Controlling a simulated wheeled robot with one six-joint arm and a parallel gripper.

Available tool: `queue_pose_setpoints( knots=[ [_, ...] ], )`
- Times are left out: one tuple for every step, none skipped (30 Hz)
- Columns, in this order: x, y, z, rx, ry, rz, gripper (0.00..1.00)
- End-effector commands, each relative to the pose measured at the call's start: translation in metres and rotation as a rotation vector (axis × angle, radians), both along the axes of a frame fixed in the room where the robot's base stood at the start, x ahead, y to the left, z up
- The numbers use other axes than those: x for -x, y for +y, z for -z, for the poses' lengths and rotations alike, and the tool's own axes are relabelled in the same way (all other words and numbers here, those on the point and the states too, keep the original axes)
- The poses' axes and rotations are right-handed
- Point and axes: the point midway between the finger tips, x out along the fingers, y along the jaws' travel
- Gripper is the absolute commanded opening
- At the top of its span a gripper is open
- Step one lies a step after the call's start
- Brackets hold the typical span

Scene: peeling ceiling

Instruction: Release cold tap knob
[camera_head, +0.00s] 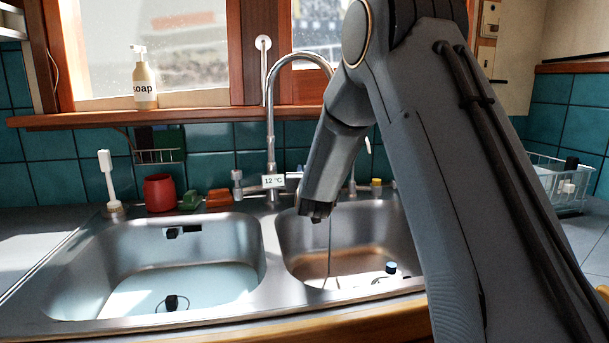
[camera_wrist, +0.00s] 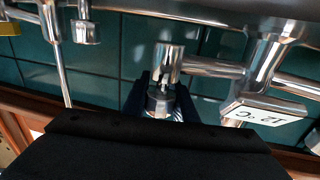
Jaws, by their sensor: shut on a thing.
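The tap knob (camera_wrist: 160,101) is a short chrome cylinder on the tap's side arm, beside the temperature display (camera_wrist: 265,110) in the wrist view. My gripper (camera_wrist: 162,95) has its dark fingers on both sides of the knob and is shut on it. The display reads 12 °C and also shows in the head view (camera_head: 273,181), at the foot of the tall chrome tap (camera_head: 271,115). In the head view my arm hides the knob and the fingers.
Two steel basins lie below, the left basin (camera_head: 85,265) and the right basin (camera_head: 290,235). A red cup (camera_head: 159,193), a brush (camera_head: 108,180) and a soap bottle (camera_head: 144,82) stand to the left. A wire rack (camera_head: 560,185) stands at the right.

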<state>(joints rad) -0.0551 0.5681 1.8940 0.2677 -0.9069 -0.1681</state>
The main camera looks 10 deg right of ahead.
Motion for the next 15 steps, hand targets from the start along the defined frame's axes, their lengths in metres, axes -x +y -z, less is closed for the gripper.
queue_pose_setpoints(
  knots=[
    [-0.0004,0.0005,-0.0006,-0.001,-0.002,0.021,0.03],
    [-0.0003,0.0002,-0.0009,0.001,-0.003,0.034,0.03],
    [-0.0003,-0.0003,-0.0011,0.0,-0.003,0.049,0.03],
    [0.0,-0.001,-0.0011,0.0,-0.003,0.061,0.03],
    [0.0,-0.0015,-0.0012,0.0,-0.003,0.07,0.03],
    [0.0002,-0.0024,-0.0012,0.0,-0.003,0.082,0.03],
    [0.0002,-0.0029,-0.0013,0.001,-0.003,0.089,0.03],
    [0.0003,-0.0034,-0.0013,0.0,-0.003,0.097,0.03],
    [0.0004,-0.0037,-0.0014,0.0,-0.003,0.103,0.03],
    [0.0004,-0.004,-0.0014,0.0,-0.003,0.108,0.03],
    [0.0004,-0.0042,-0.0015,0.0,-0.003,0.112,0.03],
    [0.0005,-0.0044,-0.0017,0.0,-0.003,0.116,0.03],
    [0.0005,-0.0044,-0.0018,0.001,-0.003,0.118,0.03],
    [0.0005,-0.0045,-0.0019,0.001,-0.003,0.12,0.03],
    [0.0005,-0.0046,-0.002,0.001,-0.004,0.121,0.03]
  ],
)
